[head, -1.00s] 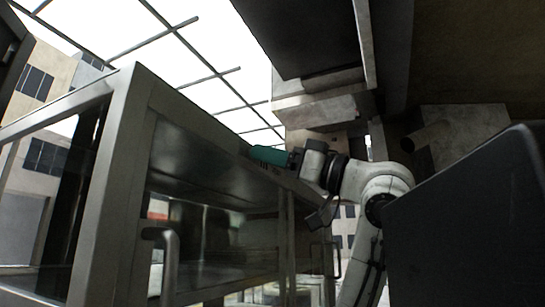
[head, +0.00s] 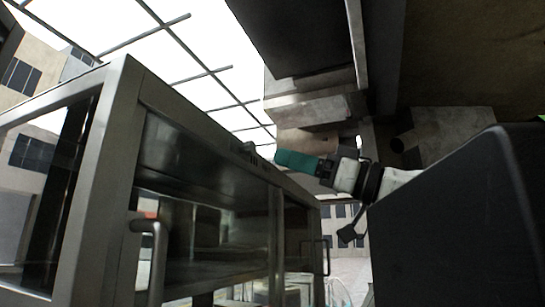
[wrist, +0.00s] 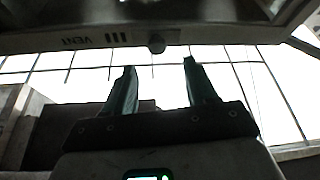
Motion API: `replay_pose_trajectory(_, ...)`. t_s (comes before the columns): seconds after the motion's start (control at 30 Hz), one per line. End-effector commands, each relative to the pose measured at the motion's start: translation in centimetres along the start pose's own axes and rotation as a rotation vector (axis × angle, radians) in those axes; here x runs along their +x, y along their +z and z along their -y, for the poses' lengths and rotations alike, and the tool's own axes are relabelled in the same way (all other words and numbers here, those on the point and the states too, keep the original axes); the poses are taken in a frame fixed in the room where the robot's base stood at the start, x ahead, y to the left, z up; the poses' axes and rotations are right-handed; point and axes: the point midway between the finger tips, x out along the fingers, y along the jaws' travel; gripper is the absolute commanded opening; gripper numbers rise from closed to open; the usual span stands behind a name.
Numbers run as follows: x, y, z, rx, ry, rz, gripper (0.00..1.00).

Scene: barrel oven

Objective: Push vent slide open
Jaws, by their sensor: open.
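The vent slide shows in the wrist view as a small round dark knob (wrist: 156,42) on the underside of a grey panel edge. Upside-down "VENT" lettering and several dark bars are beside it. My gripper (wrist: 160,64) is open and empty, its two green fingers apart and pointing up at the panel. The knob appears in line with the gap between the fingertips; whether anything touches is unclear. In the head view my gripper (head: 278,157) is beside the top edge of the metal and glass cabinet (head: 120,110), near dark marks there.
The cabinet's glass doors have bar handles (head: 155,262), and fill the left and middle. Grey metal boxes (head: 312,112) hang above and behind my gripper. Open air lies between the cabinet and my body.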

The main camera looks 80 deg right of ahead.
Motion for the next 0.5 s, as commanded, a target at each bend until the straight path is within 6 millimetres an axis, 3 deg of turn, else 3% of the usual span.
replay_pose_trajectory(0.2, -2.9, 0.0, 0.0, 0.0, 0.001, -0.001, 0.57)
replay_pose_trajectory(0.5, -3.5, 0.0, 0.1, 0.0, -0.001, 0.001, 0.57)
